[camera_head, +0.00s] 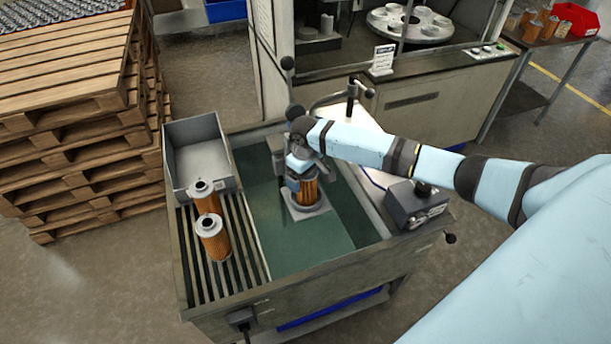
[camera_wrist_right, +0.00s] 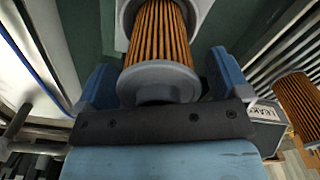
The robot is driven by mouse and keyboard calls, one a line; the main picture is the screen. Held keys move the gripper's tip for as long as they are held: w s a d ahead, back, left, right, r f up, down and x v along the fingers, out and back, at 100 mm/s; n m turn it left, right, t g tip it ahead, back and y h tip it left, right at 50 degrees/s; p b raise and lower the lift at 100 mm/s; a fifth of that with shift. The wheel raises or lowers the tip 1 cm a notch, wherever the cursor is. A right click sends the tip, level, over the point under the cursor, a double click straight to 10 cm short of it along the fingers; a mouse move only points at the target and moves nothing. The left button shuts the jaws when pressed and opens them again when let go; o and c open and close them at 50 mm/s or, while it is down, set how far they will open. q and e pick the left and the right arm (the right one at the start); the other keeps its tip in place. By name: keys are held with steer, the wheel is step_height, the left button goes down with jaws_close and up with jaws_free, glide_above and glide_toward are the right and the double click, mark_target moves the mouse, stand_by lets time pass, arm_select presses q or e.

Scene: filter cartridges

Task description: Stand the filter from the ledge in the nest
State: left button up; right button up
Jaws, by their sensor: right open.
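A filter (camera_head: 308,190) with orange pleats and a grey cap stands upright on the grey nest (camera_head: 318,211), on the green bench surface. In the right wrist view the same filter (camera_wrist_right: 160,45) runs between my fingers, its grey end cap towards my palm and its far end at the pale nest plate (camera_wrist_right: 203,12). My right gripper (camera_head: 304,176) is above and around the filter's top. Its blue fingers (camera_wrist_right: 163,85) are open, one on each side, with a gap visible at the right finger. My left gripper is not in view.
Two filters (camera_head: 213,238) (camera_head: 205,197) stand on the slatted rack (camera_head: 250,262) at the bench's left. A grey bin (camera_head: 205,153) sits behind them. A dark control box (camera_head: 416,205) is at the right edge. Green surface in front of the nest is clear.

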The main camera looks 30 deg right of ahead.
step_height(320, 180, up, 12)
steer(key=shift+r, duration=0.15)
stand_by(0.6)
steer(key=s+a+f+n+t+y, duration=0.1)
steer(key=s+a+f, duration=0.3)
steer(key=s+a, duration=0.3)
steer(key=s+a+f+n+y, duration=0.1)
steer(key=s+a+f, duration=0.3)
steer(key=s+a, duration=0.3)
steer(key=s+d+r+m+t+h, duration=0.1)
steer(key=s+d+r, duration=0.1)
steer(key=s, duration=0.8)
steer(key=s+d+r+m+t+h, duration=0.1)
steer(key=s+d+m+t, duration=0.1)
steer(key=s, duration=0.7)
steer(key=w+a+f+t+y+p, duration=0.1)
steer(key=w+a+f+t, duration=0.1)
steer(key=f, duration=0.3)
steer(key=w+a+f+n+t+y+p, duration=0.1)
steer(key=w+a+f+t+y, duration=0.1)
steer(key=a+f+t, duration=0.3)
steer(key=shift+w+f+p, duration=0.15)
steer(key=shift+w+p, duration=0.2)
steer(key=shift+w, duration=0.5)
